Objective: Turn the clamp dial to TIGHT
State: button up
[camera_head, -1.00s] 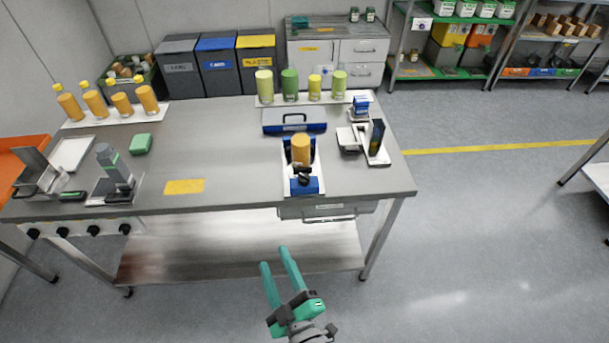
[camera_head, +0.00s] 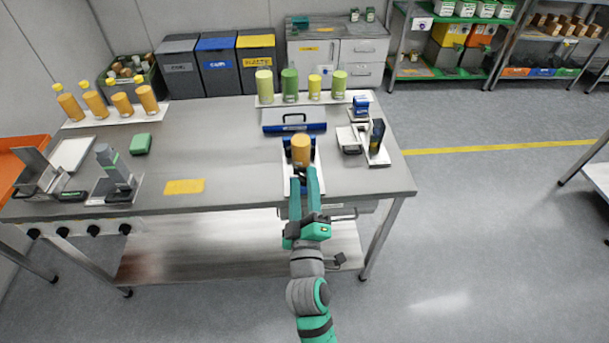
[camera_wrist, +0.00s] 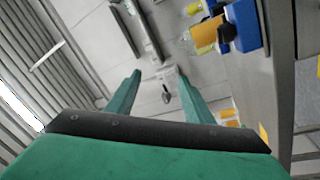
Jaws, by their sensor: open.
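The clamp station is a white plate (camera_head: 287,163) near the front edge of the steel table. An orange bottle (camera_head: 301,149) stands upright in its blue clamp. The bottle also shows in the wrist view (camera_wrist: 204,36), at upper right, beside a blue block (camera_wrist: 244,24) and a dark part (camera_wrist: 227,32) that may be the dial. In the head view my gripper (camera_head: 304,178) covers the station's front, hiding the dial and any TIGHT mark. My gripper is open, its green fingers apart with nothing between them; in the wrist view (camera_wrist: 158,80) it is left of the blue block.
A blue-edged tray (camera_head: 294,127) lies behind the station. A white scale-like device (camera_head: 350,139) and an upright dark block (camera_head: 376,135) stand to its right. A yellow label (camera_head: 184,187) lies to the left, with bare tabletop (camera_head: 235,150) around it.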

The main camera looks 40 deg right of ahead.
jog(key=d+r+m+g+h, duration=0.45)
jog(key=d+r, duration=0.35)
jog(key=d, duration=0.2)
jog(key=s+d+r+m+g+h, duration=0.25)
jog(key=d+r+m+g, duration=0.2)
jog(key=d+g, duration=0.35)
jog(key=m+y, duration=0.2)
jog(key=y, duration=1.4)
send_near(304, 177)
jog(key=shift+n+g, duration=0.25)
jog(key=shift+n, duration=0.05)
jog(key=shift+x, duration=4.05)
jog(key=shift+w, duration=0.15)
